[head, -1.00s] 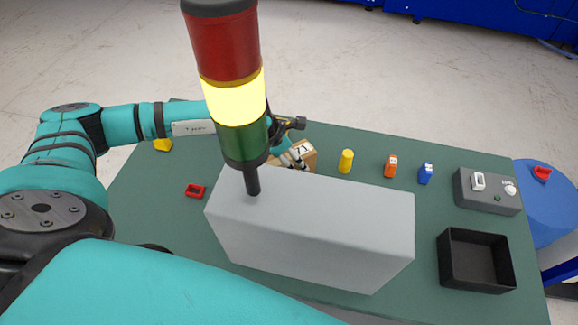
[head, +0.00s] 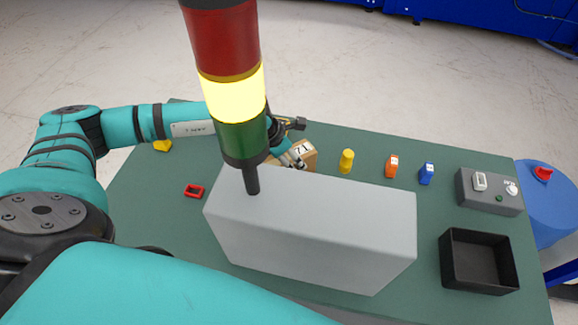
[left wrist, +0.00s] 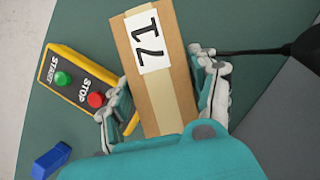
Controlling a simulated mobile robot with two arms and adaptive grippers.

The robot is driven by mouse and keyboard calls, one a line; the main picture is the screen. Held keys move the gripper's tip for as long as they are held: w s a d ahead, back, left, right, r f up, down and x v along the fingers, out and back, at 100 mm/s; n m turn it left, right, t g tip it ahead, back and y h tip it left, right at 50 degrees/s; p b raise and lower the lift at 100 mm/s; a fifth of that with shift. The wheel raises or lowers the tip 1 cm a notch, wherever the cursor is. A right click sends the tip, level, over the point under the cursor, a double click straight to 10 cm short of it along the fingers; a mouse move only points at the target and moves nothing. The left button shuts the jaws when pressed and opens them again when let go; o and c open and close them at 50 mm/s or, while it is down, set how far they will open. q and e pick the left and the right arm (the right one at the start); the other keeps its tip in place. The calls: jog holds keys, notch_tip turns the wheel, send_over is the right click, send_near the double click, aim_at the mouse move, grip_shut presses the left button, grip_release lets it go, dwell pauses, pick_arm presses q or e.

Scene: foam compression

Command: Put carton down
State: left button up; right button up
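The carton (left wrist: 178,100) is a brown cardboard box with a pale tape strip and a white label reading 71. In the head view the carton (head: 308,160) shows only in part, behind the grey housing and the signal tower. My left gripper (left wrist: 163,98) has one finger along each long side of the carton and looks shut on it. In the head view my left gripper (head: 288,150) is partly hidden by the tower. I cannot tell whether the carton touches the green table (head: 330,142). My right gripper is not in view.
A grey housing (head: 320,230) and a signal tower (head: 230,90), lit yellow, block the middle. Yellow (head: 347,161), orange (head: 391,167) and blue (head: 427,173) pieces stand right of the carton. A START/STOP box (left wrist: 75,85) lies beside it. A black tray (head: 452,262) is at right.

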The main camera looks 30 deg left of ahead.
pick_arm(q)
jog(key=c, duration=1.1)
jog(key=shift+r, duration=0.1)
grip_shut()
